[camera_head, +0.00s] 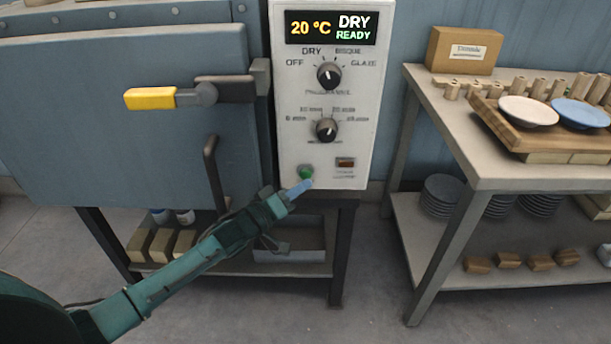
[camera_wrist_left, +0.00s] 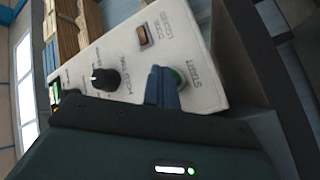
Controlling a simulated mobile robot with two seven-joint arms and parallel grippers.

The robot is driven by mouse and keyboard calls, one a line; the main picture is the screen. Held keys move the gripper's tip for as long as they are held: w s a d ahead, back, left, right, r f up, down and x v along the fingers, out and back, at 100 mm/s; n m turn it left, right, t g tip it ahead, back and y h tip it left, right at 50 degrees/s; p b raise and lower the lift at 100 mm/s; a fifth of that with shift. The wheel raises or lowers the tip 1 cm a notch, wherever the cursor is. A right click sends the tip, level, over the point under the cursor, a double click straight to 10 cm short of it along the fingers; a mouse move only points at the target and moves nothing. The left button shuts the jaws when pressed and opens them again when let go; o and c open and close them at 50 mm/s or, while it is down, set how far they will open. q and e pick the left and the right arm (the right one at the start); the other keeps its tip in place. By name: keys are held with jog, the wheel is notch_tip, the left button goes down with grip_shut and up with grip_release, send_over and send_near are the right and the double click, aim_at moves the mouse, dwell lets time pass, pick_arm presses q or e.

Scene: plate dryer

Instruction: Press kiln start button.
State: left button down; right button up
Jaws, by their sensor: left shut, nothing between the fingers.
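The green start button (camera_head: 305,172) sits low on the white kiln control panel (camera_head: 290,118). My left gripper (camera_head: 302,187) is shut and empty, its blue fingertips at the button's lower edge in the head view. In the left wrist view the fingertips (camera_wrist_left: 160,88) overlap the green button (camera_wrist_left: 176,77), beside the word START. I cannot tell whether they touch it. The display (camera_head: 331,28) reads 20 °C, DRY, READY. My right gripper is not in view.
The kiln door (camera_head: 110,130) with its yellow-ended latch (camera_head: 150,98) and dark handle (camera_head: 213,170) is left of the panel. Two knobs (camera_head: 329,74) (camera_head: 326,130) and a small amber-brown indicator (camera_head: 345,162) are near the button. A table (camera_head: 480,170) with a board of plates stands right.

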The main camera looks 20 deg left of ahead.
pick_arm(q)
jog(key=shift+w, duration=0.1)
jog(key=shift+w+a, duration=0.1)
jog(key=shift+w, duration=0.2)
dwell(0.5)
